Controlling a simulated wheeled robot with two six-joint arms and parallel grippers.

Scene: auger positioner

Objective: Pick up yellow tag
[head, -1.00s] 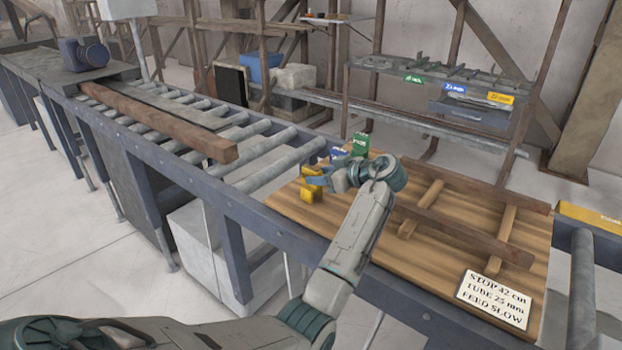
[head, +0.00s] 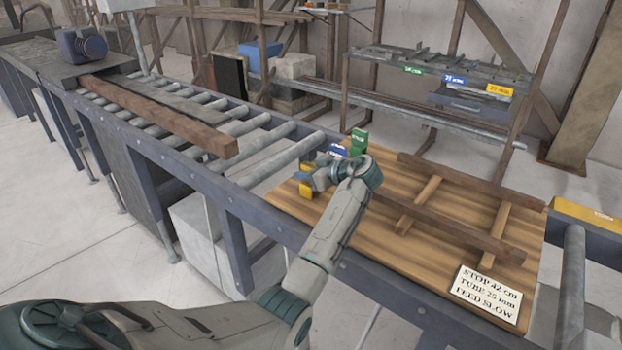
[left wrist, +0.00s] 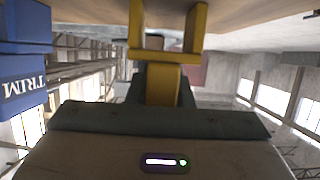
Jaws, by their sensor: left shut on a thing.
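The yellow tag (head: 305,186) is at the left end of the wooden board (head: 410,270), partly hidden by my left gripper (head: 312,180). The gripper is shut on it. In the left wrist view the yellow tag (left wrist: 166,55) has two prongs and a crossbar, and its lower part lies between the dark fingers of my left gripper (left wrist: 163,85). I cannot tell whether the tag is touching the board. My right gripper is not in view.
A blue tag (head: 338,152) and a green tag (head: 358,142) stand close behind; the blue one, marked TRIM, also shows in the left wrist view (left wrist: 24,80). A wooden frame (head: 445,223) and a sign (head: 486,297) lie on the board. The roller conveyor (head: 262,155) is at left.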

